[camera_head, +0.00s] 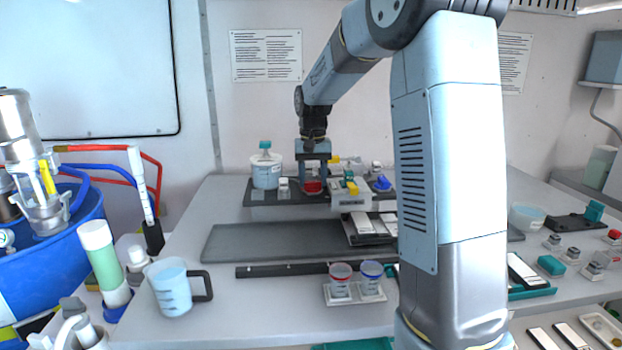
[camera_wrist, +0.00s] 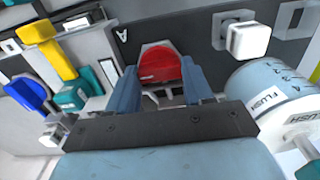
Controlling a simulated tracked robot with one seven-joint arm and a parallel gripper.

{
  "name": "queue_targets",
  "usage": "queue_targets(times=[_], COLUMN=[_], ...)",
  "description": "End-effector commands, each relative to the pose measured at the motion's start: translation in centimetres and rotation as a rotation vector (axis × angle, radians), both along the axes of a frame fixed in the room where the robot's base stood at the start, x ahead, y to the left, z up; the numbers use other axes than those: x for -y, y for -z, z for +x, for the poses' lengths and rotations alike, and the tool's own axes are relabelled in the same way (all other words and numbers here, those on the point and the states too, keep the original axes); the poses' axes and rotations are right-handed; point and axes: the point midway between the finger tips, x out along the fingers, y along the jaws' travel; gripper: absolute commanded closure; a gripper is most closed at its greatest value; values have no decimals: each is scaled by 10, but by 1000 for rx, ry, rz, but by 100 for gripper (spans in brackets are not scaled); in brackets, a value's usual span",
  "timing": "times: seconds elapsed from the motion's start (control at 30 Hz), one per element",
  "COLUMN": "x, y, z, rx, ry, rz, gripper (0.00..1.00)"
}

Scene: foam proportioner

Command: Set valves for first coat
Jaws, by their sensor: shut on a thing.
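The red knob (camera_head: 313,187) sits on the valve panel at the back of the bench. My gripper (camera_head: 313,168) reaches down over it. In the wrist view, the blue-grey fingers of my gripper (camera_wrist: 160,84) stand on either side of the red knob (camera_wrist: 161,66) and are shut on it. A yellow handle (camera_head: 349,186) and a blue handle (camera_head: 382,184) are right of it. In the wrist view the yellow handle (camera_wrist: 48,55) and blue handle (camera_wrist: 28,92) lie at left, beside a teal part (camera_wrist: 69,97). The knob's underside is hidden.
A container labelled FLUSH (camera_wrist: 272,92) stands close to my gripper; it has a teal cap in the head view (camera_head: 266,171). A white square knob (camera_wrist: 248,40) is near it. Red-rimmed (camera_head: 340,279) and blue-rimmed cups (camera_head: 371,277) and a jug (camera_head: 172,287) stand in front.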

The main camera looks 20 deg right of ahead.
Motion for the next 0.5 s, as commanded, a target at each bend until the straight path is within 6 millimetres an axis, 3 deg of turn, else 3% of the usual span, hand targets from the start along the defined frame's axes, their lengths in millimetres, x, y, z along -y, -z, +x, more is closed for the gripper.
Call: queue_targets(times=[0.37,0.4,0.5], x=[-1,-1,-1], y=[-2,-2,-2], z=[2,2,1], rx=[8,8,6], ry=[2,2,2], rz=[1,1,1], gripper=[79,45,36])
